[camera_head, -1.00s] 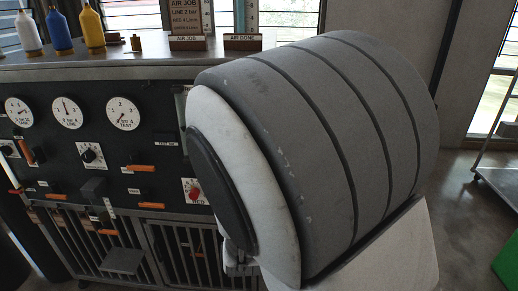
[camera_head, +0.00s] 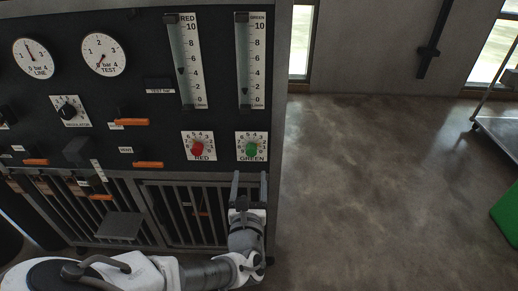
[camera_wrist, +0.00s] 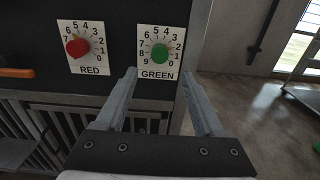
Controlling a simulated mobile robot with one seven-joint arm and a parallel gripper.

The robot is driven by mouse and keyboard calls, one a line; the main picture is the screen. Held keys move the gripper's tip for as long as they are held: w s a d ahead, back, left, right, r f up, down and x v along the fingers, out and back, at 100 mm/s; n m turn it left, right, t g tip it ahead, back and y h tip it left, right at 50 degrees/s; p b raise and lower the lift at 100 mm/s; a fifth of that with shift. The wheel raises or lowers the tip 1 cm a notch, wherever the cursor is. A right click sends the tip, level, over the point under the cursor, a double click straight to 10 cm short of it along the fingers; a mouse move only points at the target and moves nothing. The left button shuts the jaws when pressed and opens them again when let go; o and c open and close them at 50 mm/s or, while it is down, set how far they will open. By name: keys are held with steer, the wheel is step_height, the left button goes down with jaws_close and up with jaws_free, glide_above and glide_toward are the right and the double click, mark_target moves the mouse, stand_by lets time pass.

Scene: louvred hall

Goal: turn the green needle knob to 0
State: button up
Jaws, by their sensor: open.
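The green needle knob (camera_head: 251,150) sits on a white numbered dial plate labelled GREEN at the panel's lower right corner.
The red knob (camera_head: 197,149) is close on the left, with its own flow tube (camera_head: 185,62) above. Orange-handled levers (camera_head: 148,164) stick out further left. A barred grille (camera_head: 180,215) lies below the panel. Open floor (camera_head: 370,190) lies to the right, with a trolley (camera_head: 497,135) beyond.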

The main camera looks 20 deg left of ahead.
mark_target(251, 153)
steer(key=b+x, duration=0.3)
steer(key=x, duration=0.5)
steer(key=shift+w+a+f, duration=0.1)
steer(key=shift+w+f, duration=0.05)
steer(key=shift+w, duration=0.25)
steer(key=shift+w+a, duration=0.1)
steer(key=shift+w, duration=0.2)
steer(key=shift+w+p, duration=0.25)
steer(key=shift+p, duration=0.05)
steer(key=shift+c, duration=0.3)
jaws_close()
stand_by(0.5)
